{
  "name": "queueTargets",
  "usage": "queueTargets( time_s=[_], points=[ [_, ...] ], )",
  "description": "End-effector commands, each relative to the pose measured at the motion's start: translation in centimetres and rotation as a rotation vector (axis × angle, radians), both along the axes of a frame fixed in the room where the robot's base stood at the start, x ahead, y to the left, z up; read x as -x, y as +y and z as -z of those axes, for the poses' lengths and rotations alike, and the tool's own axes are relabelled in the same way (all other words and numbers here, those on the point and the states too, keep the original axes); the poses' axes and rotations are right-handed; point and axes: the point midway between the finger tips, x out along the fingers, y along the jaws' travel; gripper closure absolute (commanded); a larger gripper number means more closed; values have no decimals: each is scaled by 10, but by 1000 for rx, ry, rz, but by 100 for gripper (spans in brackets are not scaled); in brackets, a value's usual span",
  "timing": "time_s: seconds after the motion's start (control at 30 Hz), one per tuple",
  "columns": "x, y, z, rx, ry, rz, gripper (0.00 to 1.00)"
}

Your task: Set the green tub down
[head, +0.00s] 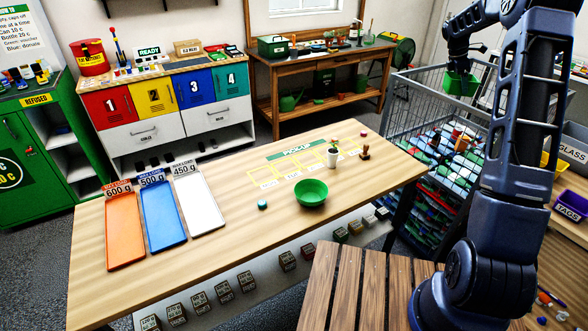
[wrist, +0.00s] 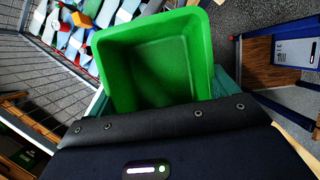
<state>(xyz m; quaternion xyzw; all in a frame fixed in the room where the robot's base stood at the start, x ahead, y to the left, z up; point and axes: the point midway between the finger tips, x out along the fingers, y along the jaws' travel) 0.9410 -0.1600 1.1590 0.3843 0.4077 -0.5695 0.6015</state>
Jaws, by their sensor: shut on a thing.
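The green tub (head: 461,85) hangs in the air at the upper right of the head view, in line with the wire cage cart. It also fills the upper middle of the wrist view (wrist: 155,70), its open side facing the camera, and it looks empty. My gripper (head: 459,69) is shut on the tub. In the wrist view, teal fingers show on both sides of it. In the head view the fingertips are small and hard to make out.
The wire cart (head: 425,88) holds many colourful cartons. On the wooden table (head: 235,235) are an orange tray (head: 124,235), a blue tray (head: 162,215), a white tray (head: 199,203), a green bowl (head: 311,192) and a small potted plant (head: 333,158). The table's front middle is clear.

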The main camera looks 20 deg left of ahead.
Motion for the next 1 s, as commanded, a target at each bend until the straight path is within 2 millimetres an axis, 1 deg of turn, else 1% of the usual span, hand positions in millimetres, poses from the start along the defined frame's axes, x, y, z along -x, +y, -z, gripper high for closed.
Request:
queueTargets(
  time_s=[0.03,0.1,0.17,0.2,0.27,0.3,0.47,0.5,0.57,0.6,0.67,0.7,0.77,0.8,0.87,0.9,0.97,1.0],
  points=[
    [0,24,0,0,0,-35,37],
    [2,55,0,0,0,-80,37],
    [4,82,-1,-1,0,-118,37],
    [6,100,-1,-1,-1,-146,37],
    [9,126,-1,-1,-1,-185,37],
    [12,143,-1,-1,-2,-211,37],
    [28,211,-1,0,-1,-316,37],
    [32,229,-1,0,-1,-343,37],
    [41,254,-1,0,-2,-383,37],
    [47,270,-1,0,-2,-410,37],
    [56,295,-1,0,-3,-450,37],
    [62,312,-1,0,-3,-477,37],
    [73,336,0,0,-2,-517,37],
    [81,351,0,1,-2,-544,37],
    [93,374,-1,1,-3,-584,37],
    [102,390,-1,2,-3,-611,37],
    [116,413,-1,1,-3,-653,37],
    [125,428,0,2,-3,-680,37]
  ],
)
